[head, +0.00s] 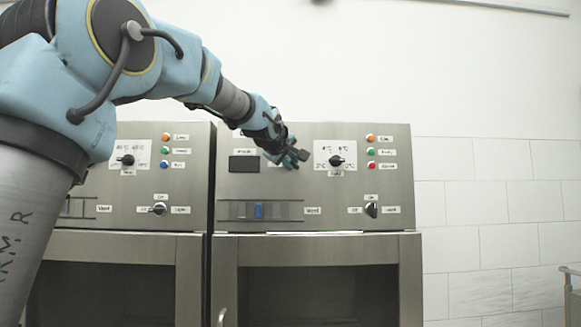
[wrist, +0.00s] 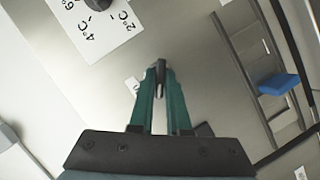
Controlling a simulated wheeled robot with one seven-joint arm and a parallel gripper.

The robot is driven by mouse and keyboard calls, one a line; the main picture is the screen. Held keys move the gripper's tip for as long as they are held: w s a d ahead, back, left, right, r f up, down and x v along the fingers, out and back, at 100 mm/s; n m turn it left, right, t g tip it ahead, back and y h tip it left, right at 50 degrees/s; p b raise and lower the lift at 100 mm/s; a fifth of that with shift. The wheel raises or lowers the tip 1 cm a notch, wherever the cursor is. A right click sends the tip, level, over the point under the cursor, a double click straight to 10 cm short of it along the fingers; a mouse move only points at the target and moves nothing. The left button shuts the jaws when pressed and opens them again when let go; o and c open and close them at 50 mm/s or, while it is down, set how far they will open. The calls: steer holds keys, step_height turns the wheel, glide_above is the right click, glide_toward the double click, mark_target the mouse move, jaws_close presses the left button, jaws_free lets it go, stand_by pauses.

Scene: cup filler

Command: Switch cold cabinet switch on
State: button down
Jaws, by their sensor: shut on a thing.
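The cold cabinet (head: 390,180) is the right steel unit. Its dial (head: 336,160) carries low degree marks, and part of that dial (wrist: 97,4) shows at the top of the wrist view. The cold cabinet switch (head: 371,209) is a small dark knob at the lower right of the panel and looks roughly upright, toward the label above it. It is not in the wrist view. My gripper (head: 299,156) is in front of the panel, left of the dial and up and left of the switch. In the wrist view my gripper (wrist: 160,72) is closed on a small dark piece (wrist: 160,66) at its fingertips.
A similar cabinet (head: 190,180) stands directly left, with its own dial (head: 127,160) and switch (head: 159,209). A blue slider (head: 259,211) sits in a slot below my gripper; it also shows in the wrist view (wrist: 279,82). Coloured lamps (head: 370,152) line the right panel. Tiled wall lies right.

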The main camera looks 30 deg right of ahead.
steer(key=m+y, duration=0.1)
steer(key=m, duration=0.1)
steer(key=m+y+b, duration=0.1)
steer(key=m, duration=0.1)
steer(key=shift+s+d+y, duration=0.1)
steer(key=shift+d+y, duration=0.05)
steer(key=shift+y, duration=0.15)
steer(key=m+t+y, duration=0.1)
steer(key=m+y, duration=0.1)
steer(key=m, duration=0.1)
stand_by(0.6)
steer(key=c, duration=0.9)
jaws_free()
steer(key=shift+r, duration=0.1)
steer(key=shift+s+b, duration=0.15)
steer(key=shift+b, duration=0.15)
steer(key=b+v, duration=0.3)
steer(key=v, duration=0.7)
steer(key=shift+s+r+b, duration=0.2)
steer(key=shift+s+b, duration=0.05)
steer(key=shift+b, duration=0.1)
